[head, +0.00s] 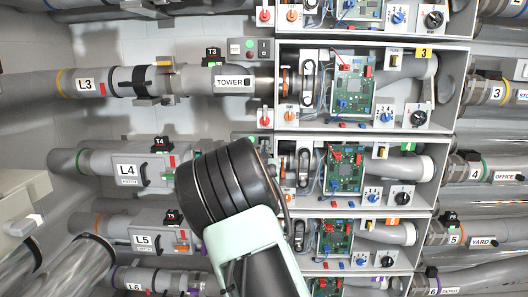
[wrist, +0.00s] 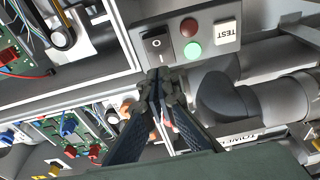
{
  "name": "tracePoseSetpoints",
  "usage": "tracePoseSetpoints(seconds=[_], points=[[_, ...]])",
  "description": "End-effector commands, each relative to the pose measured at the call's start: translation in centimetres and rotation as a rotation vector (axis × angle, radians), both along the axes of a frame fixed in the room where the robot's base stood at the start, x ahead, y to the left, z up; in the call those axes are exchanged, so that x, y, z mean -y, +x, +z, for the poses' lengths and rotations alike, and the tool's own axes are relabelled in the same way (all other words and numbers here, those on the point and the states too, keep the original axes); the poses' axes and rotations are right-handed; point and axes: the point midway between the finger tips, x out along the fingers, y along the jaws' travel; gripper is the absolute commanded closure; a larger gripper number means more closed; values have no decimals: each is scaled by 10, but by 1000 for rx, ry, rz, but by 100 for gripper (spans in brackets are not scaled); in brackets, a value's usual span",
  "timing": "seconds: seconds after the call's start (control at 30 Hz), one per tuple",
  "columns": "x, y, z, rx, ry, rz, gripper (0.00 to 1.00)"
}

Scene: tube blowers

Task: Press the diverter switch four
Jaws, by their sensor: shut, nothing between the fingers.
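The row-four control box (wrist: 192,40) lies past the tips of my gripper (wrist: 163,78) in the wrist view. It carries a black rocker switch (wrist: 157,44) marked O and I, a red lamp (wrist: 189,27), a bright green lamp (wrist: 193,50) and a white TEST button (wrist: 227,33). The markings show upside down. My gripper is shut and empty, with its tips just below the rocker in the picture. I cannot tell whether they touch the box. In the head view my wrist hides the gripper and most of the box.
The TOWER tube (wrist: 240,138) runs close beside my fingers. Open cabinet bays with circuit boards (head: 345,169) and knobs (head: 401,195) stand to the right. Tubes L4 (head: 126,169) and L5 (head: 143,239) lie to the left. A similar control box (head: 250,49) sits above.

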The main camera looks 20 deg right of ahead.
Motion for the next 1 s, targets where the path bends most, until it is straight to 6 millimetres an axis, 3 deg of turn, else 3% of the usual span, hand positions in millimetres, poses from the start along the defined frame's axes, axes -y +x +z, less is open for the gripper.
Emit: tracePoseSetpoints(seconds=[0.53,0.7,1.0], points=[[-27,-82,1,1,3,1,100],[-30,-93,2,1,1,0,100],[-30,-95,1,0,0,0,100]])
